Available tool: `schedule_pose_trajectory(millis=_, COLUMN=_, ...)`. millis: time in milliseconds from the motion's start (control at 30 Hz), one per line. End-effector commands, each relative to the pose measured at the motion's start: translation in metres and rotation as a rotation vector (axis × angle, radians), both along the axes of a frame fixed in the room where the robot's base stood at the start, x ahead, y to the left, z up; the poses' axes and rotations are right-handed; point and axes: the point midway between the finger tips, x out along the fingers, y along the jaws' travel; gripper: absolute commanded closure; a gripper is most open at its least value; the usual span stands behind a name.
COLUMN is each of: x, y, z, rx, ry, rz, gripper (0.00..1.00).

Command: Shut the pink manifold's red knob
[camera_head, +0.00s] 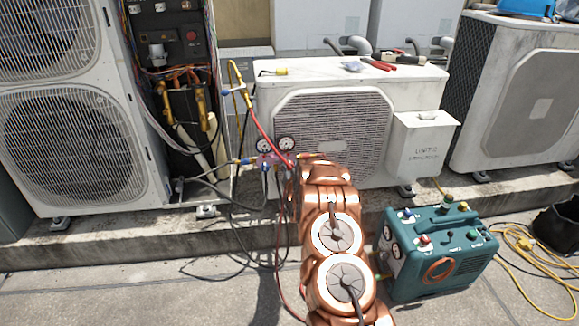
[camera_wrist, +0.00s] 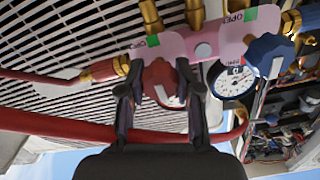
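The pink manifold (camera_head: 268,161) hangs in front of the middle condenser, with two round gauges above it in the head view. In the wrist view the pink manifold (camera_wrist: 178,47) crosses the top, upside down. Its red knob (camera_wrist: 160,80) sits between the two fingers of my gripper (camera_wrist: 160,72), one finger on each side. The fingers are very close to the knob; whether both press on it is unclear. A blue knob (camera_wrist: 270,55) is to the right, beside a white gauge (camera_wrist: 235,82). In the head view my copper arm hides the gripper and the red knob.
A red hose (camera_wrist: 60,122) runs across behind my fingers. The middle condenser (camera_head: 275,85) stands close behind the manifold. Hoses hang below it. A teal recovery machine (camera_head: 437,250) is on the floor right of my arm, near a yellow cable (camera_head: 515,275).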

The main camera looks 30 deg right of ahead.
Motion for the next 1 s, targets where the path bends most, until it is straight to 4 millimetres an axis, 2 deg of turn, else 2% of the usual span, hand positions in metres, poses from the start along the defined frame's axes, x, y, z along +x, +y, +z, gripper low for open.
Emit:
schedule_pose_trajectory(millis=33, x=0.0, y=0.0, z=0.0, rx=0.0, ry=0.0, rz=0.0, gripper=0.63)
schedule_pose_trajectory(millis=200, x=0.0, y=0.0, z=0.0, rx=0.0, ry=0.0, rz=0.0, gripper=0.45)
schedule_pose_trajectory(millis=267, x=0.0, y=0.0, z=0.0, rx=0.0, ry=0.0, rz=0.0, gripper=0.41)
schedule_pose_trajectory(millis=667, x=-0.003, y=0.001, z=-0.001, rx=0.0, ry=0.001, rz=-0.001, gripper=0.41)
schedule_pose_trajectory(millis=1000, x=-0.032, y=0.014, z=0.001, rx=0.0, ry=0.001, rz=0.0, gripper=0.41)
